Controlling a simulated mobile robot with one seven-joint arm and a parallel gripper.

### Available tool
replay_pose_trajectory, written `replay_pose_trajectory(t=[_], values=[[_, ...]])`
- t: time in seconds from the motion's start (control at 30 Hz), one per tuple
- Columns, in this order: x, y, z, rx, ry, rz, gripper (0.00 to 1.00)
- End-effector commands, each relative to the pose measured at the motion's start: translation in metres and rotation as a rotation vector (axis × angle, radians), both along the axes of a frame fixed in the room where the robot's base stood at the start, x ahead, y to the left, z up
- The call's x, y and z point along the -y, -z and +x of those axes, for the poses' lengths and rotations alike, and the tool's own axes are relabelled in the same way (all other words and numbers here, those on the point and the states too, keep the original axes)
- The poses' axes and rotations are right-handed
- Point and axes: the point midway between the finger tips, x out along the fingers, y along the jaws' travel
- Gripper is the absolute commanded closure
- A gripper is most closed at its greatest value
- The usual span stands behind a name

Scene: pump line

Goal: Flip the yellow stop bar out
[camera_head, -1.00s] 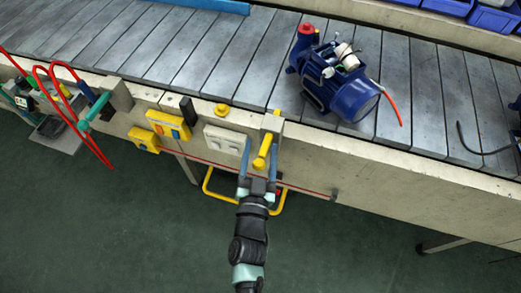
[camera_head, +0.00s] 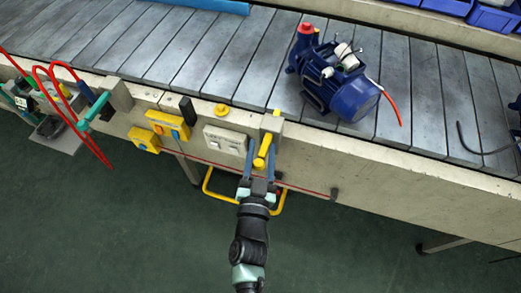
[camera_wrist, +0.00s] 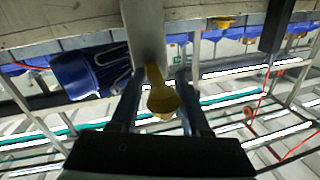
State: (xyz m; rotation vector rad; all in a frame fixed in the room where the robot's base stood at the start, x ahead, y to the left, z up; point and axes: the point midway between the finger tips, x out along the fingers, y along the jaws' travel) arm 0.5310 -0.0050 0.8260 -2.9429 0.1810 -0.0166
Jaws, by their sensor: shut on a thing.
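The yellow stop bar (camera_head: 264,150) is a short round bar with a knobbed end, on a grey bracket (camera_head: 272,124) at the conveyor's front side. In the head view it slants down toward me. My gripper (camera_head: 262,146) reaches up from below with one blue finger on each side of the bar, shut on it. In the wrist view the bar's rounded yellow end (camera_wrist: 162,98) shows between the two fingers (camera_wrist: 158,100). The exact contact is hard to see there.
A blue pump (camera_head: 340,80) with a red cap and red lead stands on the slatted conveyor (camera_head: 235,60). A white switch plate (camera_head: 225,140) and yellow control boxes (camera_head: 168,124) sit left of the bar. A yellow loop (camera_head: 221,197) hangs below; the floor there is clear.

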Motion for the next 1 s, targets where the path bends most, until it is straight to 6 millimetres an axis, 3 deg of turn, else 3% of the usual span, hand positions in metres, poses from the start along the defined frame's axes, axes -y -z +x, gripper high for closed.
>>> replay_pose_trajectory(t=[0.03, 0.63, 1.0], values=[[-0.008, -0.002, 0.001, 0.002, -0.018, 0.0, 1.0], [-0.009, -0.003, 0.0, 0.003, -0.019, 0.001, 1.0], [-0.02, -0.003, -0.035, 0.003, -0.019, 0.0, 1.0]])
